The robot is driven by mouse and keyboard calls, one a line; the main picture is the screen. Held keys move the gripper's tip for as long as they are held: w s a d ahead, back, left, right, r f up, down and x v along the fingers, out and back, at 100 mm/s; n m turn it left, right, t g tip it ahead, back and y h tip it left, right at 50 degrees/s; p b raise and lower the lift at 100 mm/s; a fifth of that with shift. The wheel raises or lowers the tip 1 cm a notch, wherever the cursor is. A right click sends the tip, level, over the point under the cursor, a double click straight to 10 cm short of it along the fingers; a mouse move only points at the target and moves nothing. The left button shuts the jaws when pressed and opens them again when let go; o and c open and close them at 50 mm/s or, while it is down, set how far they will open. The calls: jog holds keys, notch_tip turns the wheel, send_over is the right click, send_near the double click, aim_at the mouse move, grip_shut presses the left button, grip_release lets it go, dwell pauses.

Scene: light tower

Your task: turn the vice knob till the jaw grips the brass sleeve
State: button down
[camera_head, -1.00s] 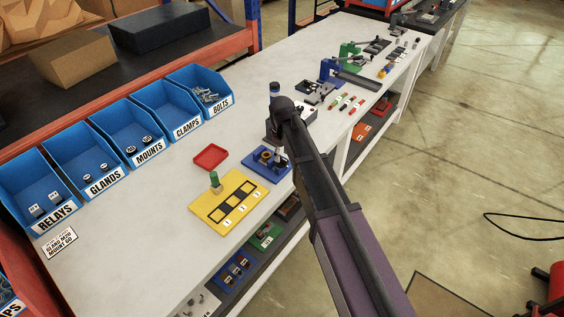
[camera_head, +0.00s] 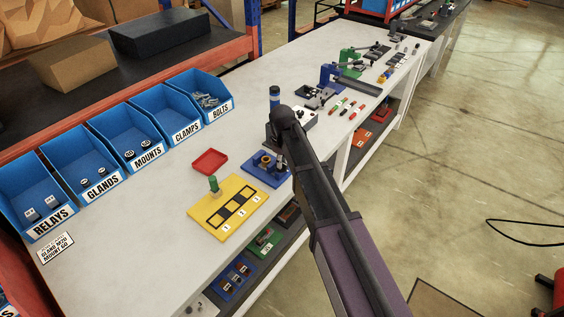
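The blue vice (camera_head: 262,175) sits on the white bench near its front edge, just behind the yellow plate. A small ring-shaped brass-coloured part, which looks like the brass sleeve (camera_head: 266,159), stands on it. My gripper (camera_head: 280,163) points down over the right side of the vice, close to a small grey upright part there. The fingers are dark and too small to read, so I cannot tell whether they are open or touching the knob. The knob and the jaw gap cannot be made out clearly.
A yellow plate (camera_head: 212,220) with a green-topped peg (camera_head: 213,184) lies in front of the vice. A red tray (camera_head: 210,161) lies to its left. Blue bins (camera_head: 127,137) line the back. Other fixtures (camera_head: 336,76) stand farther along the bench.

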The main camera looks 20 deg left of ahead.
jog(key=shift+m, duration=0.4)
jog(key=m, duration=1.2)
jog(key=shift+m, duration=0.3)
jog(key=m, duration=0.3)
jog(key=shift+m, duration=0.3)
jog(key=m, duration=1.3)
jog(key=shift+s+m, duration=0.1)
jog(key=shift+m, duration=0.2)
